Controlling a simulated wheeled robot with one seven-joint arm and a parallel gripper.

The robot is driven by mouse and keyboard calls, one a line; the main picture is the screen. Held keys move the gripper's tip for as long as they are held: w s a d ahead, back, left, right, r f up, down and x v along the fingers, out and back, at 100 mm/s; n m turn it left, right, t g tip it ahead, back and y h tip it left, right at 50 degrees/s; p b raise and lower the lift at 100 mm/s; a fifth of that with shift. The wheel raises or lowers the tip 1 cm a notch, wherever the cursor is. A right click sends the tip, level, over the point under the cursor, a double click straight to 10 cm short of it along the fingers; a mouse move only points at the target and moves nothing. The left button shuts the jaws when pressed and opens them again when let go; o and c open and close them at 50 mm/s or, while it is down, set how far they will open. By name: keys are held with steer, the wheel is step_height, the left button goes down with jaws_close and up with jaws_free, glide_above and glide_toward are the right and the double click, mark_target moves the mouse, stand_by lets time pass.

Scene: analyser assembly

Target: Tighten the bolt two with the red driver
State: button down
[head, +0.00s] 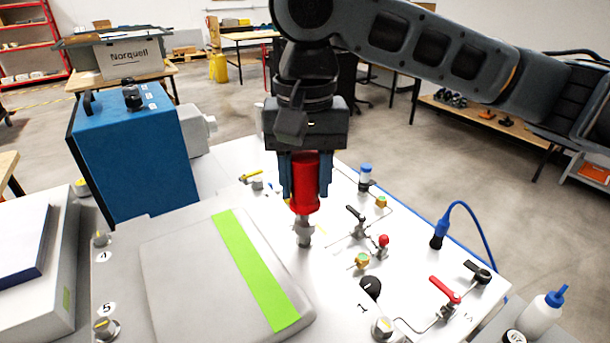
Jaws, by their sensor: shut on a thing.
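My gripper (305,188) points straight down, its two blue fingers shut on the red driver (305,203). The driver is upright, with its red body between the fingers. Its lower end meets a grey metal socket or bolt head (304,232) on the white panel, just right of the grey cover with the green stripe. I cannot tell whether the tip is seated, and no number 2 label shows there. Other bolts show by label 4 (101,239), by label 5 (106,329) and near label 1 (383,327).
A blue box (135,155) stands at the left back of the white panel (335,290). Valves with a black lever (356,214) and a red lever (445,290), and a blue-cabled plug (437,241), stand to the right. A white bottle (540,315) is at the lower right.

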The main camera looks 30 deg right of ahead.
steer(key=shift+f+b, duration=0.4)
steer(key=shift+f, duration=0.55)
stand_by(0.7)
steer(key=c, duration=1.2)
jaws_free()
jaws_close()
